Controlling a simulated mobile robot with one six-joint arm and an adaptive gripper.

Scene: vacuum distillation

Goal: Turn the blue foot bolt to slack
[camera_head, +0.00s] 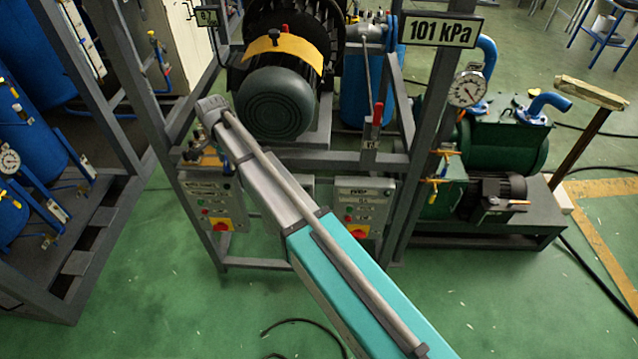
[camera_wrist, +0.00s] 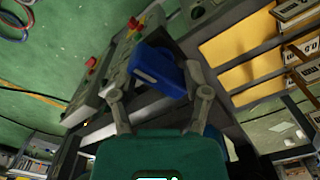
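In the wrist view my gripper (camera_wrist: 160,94) has its two fingers well apart. A blue block-shaped part (camera_wrist: 158,68) lies ahead of and between the fingertips, with more blue running down behind the right finger. I cannot tell whether this is the foot bolt, or whether the fingers touch it. In the head view my arm reaches up and left to the grey frame (camera_head: 335,160), ending near the left control box. My gripper is not clearly seen there, and I cannot make out a blue foot bolt.
Two grey control boxes (camera_head: 213,202) (camera_head: 361,207) with red knobs hang on the frame. A grey motor (camera_head: 276,103) sits above them. A green pump (camera_head: 505,147) stands to the right and blue tanks (camera_head: 40,140) to the left. A black cable lies on the open green floor.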

